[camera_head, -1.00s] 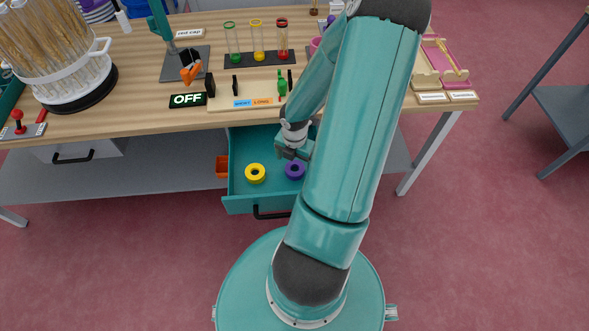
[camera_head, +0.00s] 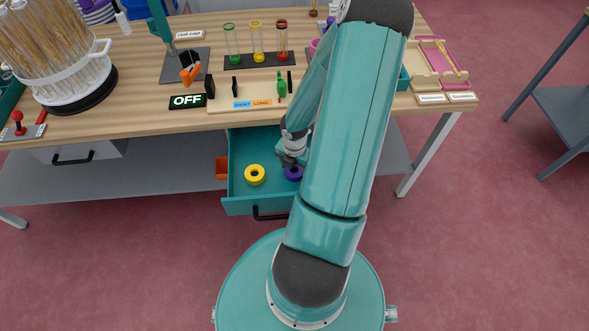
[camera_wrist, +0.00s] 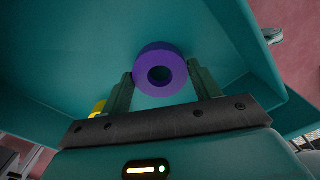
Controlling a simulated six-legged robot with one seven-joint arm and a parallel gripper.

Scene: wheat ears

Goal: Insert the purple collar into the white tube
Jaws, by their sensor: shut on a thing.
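The purple collar (camera_head: 291,175) is in the open teal drawer (camera_head: 240,197), partly hidden by my gripper (camera_head: 294,164). In the wrist view the purple collar (camera_wrist: 160,55) is a thick ring with a dark hole. It sits between the two fingers of my gripper (camera_wrist: 160,76), which are shut on its sides. I cannot make out a white tube with certainty.
A yellow ring (camera_head: 255,182) lies to the left in the drawer. The table (camera_head: 140,85) above holds a rack of clear tubes (camera_head: 258,60), an OFF sign (camera_head: 187,101) and a round holder of wheat ears (camera_head: 78,84). My arm hides part of the table.

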